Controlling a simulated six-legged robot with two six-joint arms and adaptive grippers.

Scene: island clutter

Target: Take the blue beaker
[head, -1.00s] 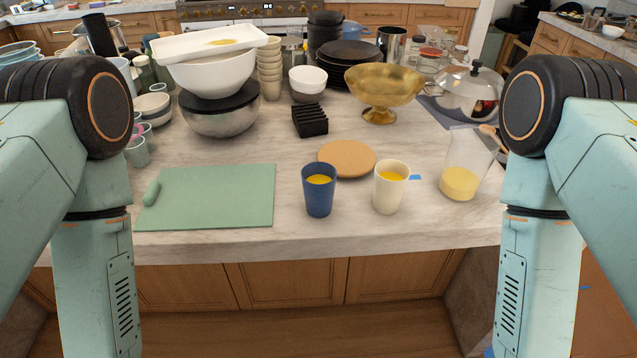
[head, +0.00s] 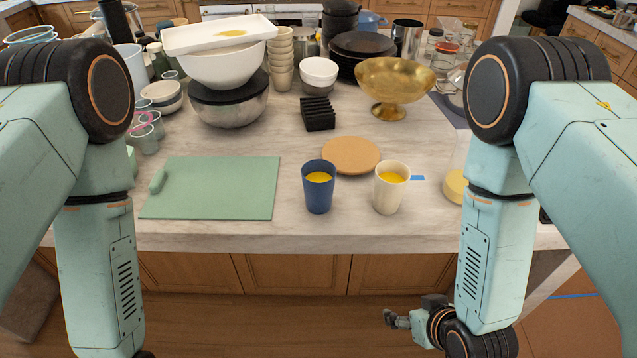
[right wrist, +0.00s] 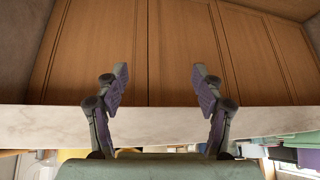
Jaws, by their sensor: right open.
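The blue beaker (head: 318,191) stands upright near the front edge of the marble counter in the head view, with yellow-orange contents inside. A cream beaker (head: 390,190) with similar contents stands just to its right, apart from it. My right gripper (head: 396,320) is low in front of the counter, below its edge and well away from the blue beaker. In the right wrist view its two fingers (right wrist: 162,82) are spread with nothing between them, facing the wooden cabinet doors. The blue beaker cannot be made out in that view. My left gripper is out of the frames.
A green cutting board (head: 222,190) lies left of the blue beaker. A round wooden board (head: 351,154) is behind the two beakers. A jug (head: 455,187) with yellow contents is partly hidden by my right arm. A gold bowl (head: 391,85) and a black rack (head: 318,114) stand farther back.

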